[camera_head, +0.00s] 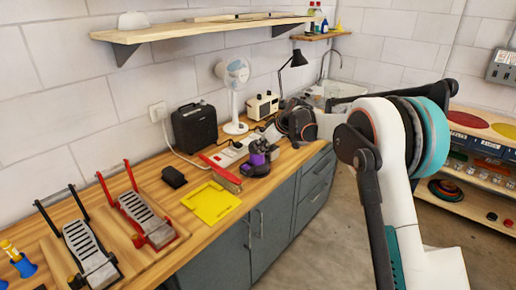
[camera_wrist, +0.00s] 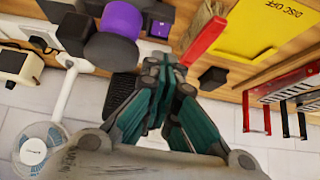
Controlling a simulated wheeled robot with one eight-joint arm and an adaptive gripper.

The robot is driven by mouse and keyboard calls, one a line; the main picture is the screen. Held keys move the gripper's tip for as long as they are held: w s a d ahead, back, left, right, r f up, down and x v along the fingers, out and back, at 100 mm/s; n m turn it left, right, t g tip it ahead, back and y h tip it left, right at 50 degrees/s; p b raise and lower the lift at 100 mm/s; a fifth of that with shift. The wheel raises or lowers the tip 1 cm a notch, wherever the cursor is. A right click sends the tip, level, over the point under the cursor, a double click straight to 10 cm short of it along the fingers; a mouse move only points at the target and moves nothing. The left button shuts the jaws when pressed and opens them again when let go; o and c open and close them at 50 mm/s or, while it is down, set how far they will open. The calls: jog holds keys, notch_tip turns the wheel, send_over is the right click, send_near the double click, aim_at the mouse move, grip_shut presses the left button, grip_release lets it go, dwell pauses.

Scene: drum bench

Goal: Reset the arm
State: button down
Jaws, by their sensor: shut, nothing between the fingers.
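My gripper (camera_wrist: 165,68) shows in the wrist view with its teal and grey fingers drawn together, shut and empty. It is over the bench. In the head view my white arm reaches in from the right and its end is above the back of the bench; the fingertips are hard to make out there. The wooden bench (camera_head: 190,218) runs along the wall. A purple and black device (camera_head: 258,160) stands on it below the arm's end; it also shows at the top of the wrist view (camera_wrist: 120,20).
A red-handled brush (camera_head: 220,171), yellow sheet (camera_head: 211,203), black speaker box (camera_head: 194,128), white fan (camera_head: 235,95) and black lamp (camera_head: 294,62) stand or lie on the bench. Two drum pedals (camera_head: 145,217) are at the front left. A wall shelf (camera_head: 200,27) hangs above.

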jog(key=s+d+r+m+t+h+b, duration=0.15)
jog(key=s+d+r, duration=0.25)
jog(key=s, duration=0.4)
jog(key=s+d+r+m+h, duration=0.1)
jog(key=s+d+r+m, duration=0.1)
jog(key=s+d+r, duration=0.45)
jog(key=s+d+r+m+h+b, duration=0.1)
jog(key=s+d+r+m, duration=0.15)
jog(key=s, duration=0.75)
jog(key=s+d+f+m, duration=0.1)
jog(key=s+d+f, duration=0.2)
jog(key=s, duration=0.6)
jog(key=s+d+f+m+h+b, duration=0.1)
jog(key=s+d+f+m, duration=0.1)
jog(key=s, duration=0.7)
jog(key=s+d+f+m+t+h+b, duration=0.1)
jog(key=s+d+f, duration=0.3)
jog(key=s, duration=0.5)
jog(key=shift+f, duration=0.15)
